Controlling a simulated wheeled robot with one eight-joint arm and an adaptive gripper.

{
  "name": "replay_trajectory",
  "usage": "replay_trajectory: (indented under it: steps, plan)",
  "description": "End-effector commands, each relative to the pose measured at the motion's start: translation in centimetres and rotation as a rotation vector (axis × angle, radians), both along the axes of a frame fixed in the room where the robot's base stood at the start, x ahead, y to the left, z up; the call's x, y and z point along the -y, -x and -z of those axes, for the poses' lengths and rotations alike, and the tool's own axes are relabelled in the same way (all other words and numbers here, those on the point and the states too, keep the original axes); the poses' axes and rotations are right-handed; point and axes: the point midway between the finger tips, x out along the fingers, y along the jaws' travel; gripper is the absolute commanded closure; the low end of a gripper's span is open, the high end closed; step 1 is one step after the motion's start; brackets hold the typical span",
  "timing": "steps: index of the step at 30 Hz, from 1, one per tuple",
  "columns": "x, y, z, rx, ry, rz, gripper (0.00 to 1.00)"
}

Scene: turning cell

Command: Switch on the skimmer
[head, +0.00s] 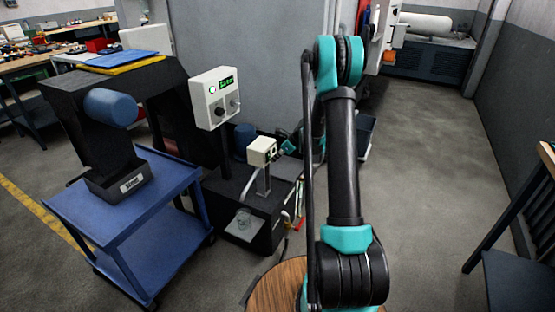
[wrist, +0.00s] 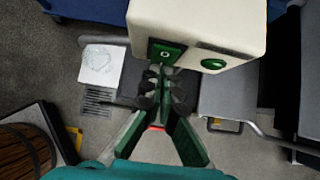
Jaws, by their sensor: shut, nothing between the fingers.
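The skimmer's white box (head: 262,151) stands on a post above a dark tank (head: 237,187) in the head view. In the wrist view, the box (wrist: 197,24) fills the top middle. Its near face carries a green square switch marked with a ring (wrist: 165,52) and a round green lamp or button (wrist: 213,64). I cannot tell whether the lamp is lit. My gripper (wrist: 161,74) is shut and empty, its dark fingertips just below the square switch. Contact cannot be made out. In the head view my gripper (head: 282,151) is small, at the box's right side.
A white control box (head: 215,98) with a green display stands behind left. A blue cart (head: 127,193) with a dark bin (head: 121,179) is at left. Open floor (head: 430,180) lies to the right.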

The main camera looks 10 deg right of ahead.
Motion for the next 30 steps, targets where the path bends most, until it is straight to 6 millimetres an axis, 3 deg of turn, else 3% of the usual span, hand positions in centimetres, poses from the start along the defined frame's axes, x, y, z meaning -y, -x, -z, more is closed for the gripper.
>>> replay_trajectory:
  steps: [16,30]
  plan:
    - [-0.5,-0.3,0.2,0.000,0.000,0.000,1.00]
    - [-0.6,-0.3,-1.4,0.001,-0.002,-0.001,1.00]
